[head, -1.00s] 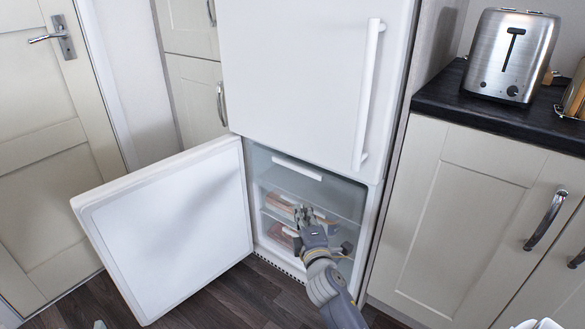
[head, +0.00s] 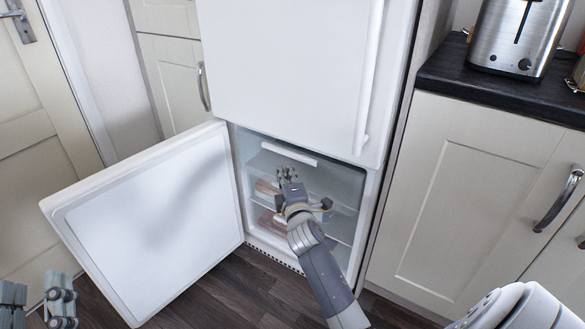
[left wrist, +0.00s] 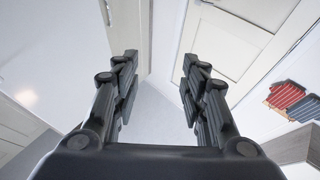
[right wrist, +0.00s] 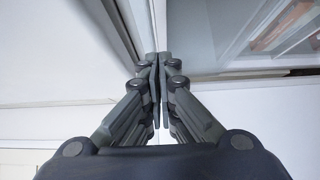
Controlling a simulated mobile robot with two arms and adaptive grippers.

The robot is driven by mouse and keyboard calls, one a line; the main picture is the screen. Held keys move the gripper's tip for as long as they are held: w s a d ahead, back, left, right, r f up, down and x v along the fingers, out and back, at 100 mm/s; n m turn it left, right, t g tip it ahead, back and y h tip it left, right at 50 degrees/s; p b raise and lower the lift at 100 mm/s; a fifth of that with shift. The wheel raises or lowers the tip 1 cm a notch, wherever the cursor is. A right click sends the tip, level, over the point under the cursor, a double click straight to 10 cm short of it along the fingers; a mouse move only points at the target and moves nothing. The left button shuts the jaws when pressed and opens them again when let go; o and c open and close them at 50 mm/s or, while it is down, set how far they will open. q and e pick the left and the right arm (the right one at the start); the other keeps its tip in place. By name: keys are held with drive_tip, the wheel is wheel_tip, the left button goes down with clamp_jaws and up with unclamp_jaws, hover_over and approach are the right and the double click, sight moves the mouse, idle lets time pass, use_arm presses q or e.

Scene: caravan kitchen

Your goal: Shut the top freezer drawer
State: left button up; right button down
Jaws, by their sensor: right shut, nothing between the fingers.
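The freezer compartment is open below the fridge door, and its white door (head: 150,222) is swung out to the left. The top freezer drawer (head: 290,153) has a clear front with a white handle strip along its upper edge; I cannot tell how far it stands out. My right gripper (head: 287,174) is shut and empty, just below that strip, fingers pointing into the compartment; contact cannot be told. My arm hides part of the drawers. In the right wrist view its fingertips (right wrist: 159,60) meet. My left gripper (left wrist: 158,55) is open and empty, low at the left in the head view.
Reddish packages (head: 267,190) show inside the freezer. The closed upper fridge door (head: 285,70) is above the opening. A cabinet (head: 470,190) with a toaster (head: 515,35) on its dark worktop stands right. Dark wood floor (head: 240,290) is free in front.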

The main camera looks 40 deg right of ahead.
sight(296, 157)
use_arm(q)
drive_tip(key=shift+s+a+r+t+h+b, duration=0.15)
drive_tip(key=shift+s+r+t, duration=0.35)
drive_tip(key=shift+r, duration=0.25)
drive_tip(key=shift+s+d+r+t+h+b, duration=0.1)
drive_tip(key=shift+s+r+t, duration=0.4)
drive_tip(key=shift+r, duration=0.2)
drive_tip(key=shift+s+a+r+t+h+b, duration=0.15)
drive_tip(key=shift+s+r+t, duration=0.25)
drive_tip(key=shift+r+t, duration=0.3)
use_arm(e)
drive_tip(key=shift+w+d, duration=0.35)
drive_tip(key=shift+d, duration=0.3)
drive_tip(key=shift+w+d, duration=0.4)
drive_tip(key=shift+d, duration=0.3)
drive_tip(key=shift+w+d, duration=0.35)
drive_tip(key=shift+d, duration=0.3)
use_arm(q)
drive_tip(key=shift+d, duration=0.1)
use_arm(e)
drive_tip(key=shift+w+d+p, duration=0.15)
drive_tip(key=shift+w+d, duration=0.1)
drive_tip(key=shift+d, duration=0.3)
drive_tip(key=shift+w+d+p, duration=0.15)
drive_tip(key=shift+w+d, duration=0.05)
drive_tip(key=shift+d, duration=0.5)
use_arm(q)
drive_tip(key=shift+w+f+g, duration=0.9)
drive_tip(key=shift+f+g, duration=0.1)
drive_tip(key=shift+f, duration=0.15)
